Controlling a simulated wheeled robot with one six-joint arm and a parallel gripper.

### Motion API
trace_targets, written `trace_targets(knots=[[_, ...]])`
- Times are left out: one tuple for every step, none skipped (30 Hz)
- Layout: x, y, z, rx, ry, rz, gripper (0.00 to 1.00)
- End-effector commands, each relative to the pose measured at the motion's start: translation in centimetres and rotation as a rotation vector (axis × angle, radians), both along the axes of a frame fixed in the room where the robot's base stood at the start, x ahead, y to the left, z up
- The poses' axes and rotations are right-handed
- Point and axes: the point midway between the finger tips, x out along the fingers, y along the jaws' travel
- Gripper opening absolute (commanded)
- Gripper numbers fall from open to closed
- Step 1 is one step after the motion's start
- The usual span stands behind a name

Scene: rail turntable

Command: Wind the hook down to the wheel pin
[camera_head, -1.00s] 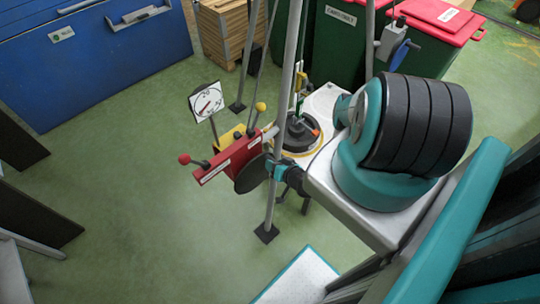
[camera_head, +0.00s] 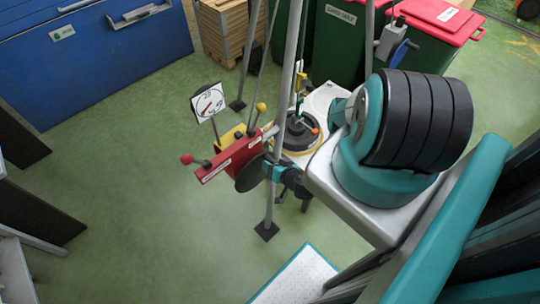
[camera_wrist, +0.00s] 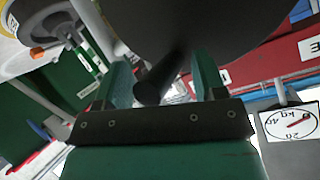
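A dark round disc (camera_head: 249,176), like a handwheel, sits at the near side of the red box (camera_head: 232,158). It fills the top of the wrist view (camera_wrist: 200,22), and a dark peg (camera_wrist: 152,85) sticks out from it. My gripper (camera_head: 273,170) is beside the disc. In the wrist view its two green fingers (camera_wrist: 163,82) are apart, with the peg between them and a gap on the right. The black wheel (camera_head: 299,137) lies on the white table. The hook (camera_head: 300,82) hangs above it, small and partly hidden by a grey pole.
A dial gauge (camera_head: 208,102) stands left of the red box and also shows in the wrist view (camera_wrist: 292,122). Levers with red (camera_head: 186,159) and yellow (camera_head: 261,107) knobs stick out nearby. Grey poles rise around the table. Open green floor (camera_head: 130,200) lies to the left.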

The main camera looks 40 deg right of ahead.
Motion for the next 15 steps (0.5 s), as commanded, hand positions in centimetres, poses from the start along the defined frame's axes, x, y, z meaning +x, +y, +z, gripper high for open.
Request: trace_targets(knots=[[0.0,-0.1,0.0,-0.002,-0.001,-0.001,0.64],[0.0,-0.1,0.0,-0.002,-0.001,-0.001,0.64],[0.1,-0.1,0.0,-0.002,-0.001,-0.001,0.64],[0.1,-0.1,0.0,-0.002,-0.002,-0.002,0.64],[0.1,-0.1,0.0,-0.003,-0.002,-0.001,0.64],[0.1,-0.2,0.0,-0.003,-0.002,-0.001,0.64],[0.0,-0.2,0.0,-0.003,-0.001,-0.002,0.64],[0.0,-0.2,0.0,-0.003,-0.001,-0.002,0.64],[-0.2,-0.2,0.1,-0.003,0.0,-0.004,0.64],[-0.4,-0.3,0.1,-0.002,0.0,-0.006,0.64],[-0.6,-0.3,0.1,-0.001,0.0,-0.006,0.64],[-1.0,-0.3,0.1,-0.002,0.001,-0.008,0.64],[-1.3,-0.4,0.2,-0.002,0.0,-0.008,0.64],[-1.5,-0.4,0.2,-0.002,0.0,-0.008,0.64],[-1.8,-0.4,0.2,-0.002,0.0,-0.008,0.64]])
